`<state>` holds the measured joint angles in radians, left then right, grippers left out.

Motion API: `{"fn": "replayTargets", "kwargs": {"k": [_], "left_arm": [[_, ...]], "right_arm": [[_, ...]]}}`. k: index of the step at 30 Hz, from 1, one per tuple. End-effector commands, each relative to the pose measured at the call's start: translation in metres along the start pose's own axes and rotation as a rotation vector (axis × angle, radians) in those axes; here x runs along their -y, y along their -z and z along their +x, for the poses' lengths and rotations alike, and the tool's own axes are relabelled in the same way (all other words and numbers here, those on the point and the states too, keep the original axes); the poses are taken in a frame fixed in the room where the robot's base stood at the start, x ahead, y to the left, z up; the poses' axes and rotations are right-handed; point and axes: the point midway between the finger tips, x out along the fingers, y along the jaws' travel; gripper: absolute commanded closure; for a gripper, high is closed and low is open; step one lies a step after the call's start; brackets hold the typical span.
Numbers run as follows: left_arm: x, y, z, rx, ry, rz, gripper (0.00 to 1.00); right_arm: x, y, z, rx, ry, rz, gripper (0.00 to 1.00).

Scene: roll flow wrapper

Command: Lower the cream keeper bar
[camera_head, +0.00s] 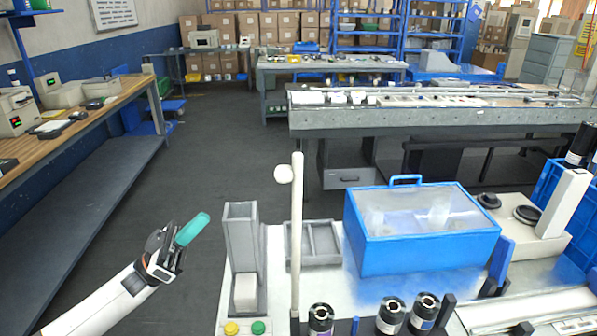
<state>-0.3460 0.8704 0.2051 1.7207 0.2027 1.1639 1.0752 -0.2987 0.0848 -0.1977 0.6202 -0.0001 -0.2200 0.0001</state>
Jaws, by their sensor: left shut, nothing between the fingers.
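A cream bar (297,222), which looks like the keeper bar, stands upright at the left part of the white machine bed. A round cream knob (283,174) sticks out to its left near the top. The bar's lower end is partly hidden behind a dark-capped cylinder. My left gripper (196,226) has teal fingers that are shut and empty. It is left of the bar, apart from it, with a grey upright holder between them. My right gripper is not in view.
The grey upright holder (241,245) stands left of the bar, above yellow and green buttons (244,328). A grey tray (313,240) and a blue box with a clear lid (425,240) are to its right. Several dark cylinders (391,315) stand in front. Free floor lies left of the machine.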

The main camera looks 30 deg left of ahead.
Motion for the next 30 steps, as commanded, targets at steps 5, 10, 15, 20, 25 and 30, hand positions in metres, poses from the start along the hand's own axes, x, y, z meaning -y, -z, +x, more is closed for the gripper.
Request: {"fn": "replayTargets", "kwargs": {"k": [5,10,15,20,25,30], "left_arm": [[0.02,-0.019,0.022,0.029,0.105,-0.036,1.0],[0.022,-0.022,0.045,0.031,0.106,-0.036,1.0],[0.025,-0.024,0.083,0.031,0.106,-0.033,1.0],[0.029,-0.025,0.116,0.031,0.103,-0.034,1.0],[0.031,-0.007,0.136,0.03,0.101,-0.035,1.0],[0.032,0.004,0.144,0.028,0.1,-0.034,1.0]], "right_arm": [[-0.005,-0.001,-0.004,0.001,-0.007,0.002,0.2],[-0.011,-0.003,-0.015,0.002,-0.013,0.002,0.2],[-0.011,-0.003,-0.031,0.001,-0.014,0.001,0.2],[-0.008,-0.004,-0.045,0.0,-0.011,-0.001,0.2],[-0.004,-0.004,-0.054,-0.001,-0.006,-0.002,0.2],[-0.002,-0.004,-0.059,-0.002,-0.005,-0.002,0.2]]}}
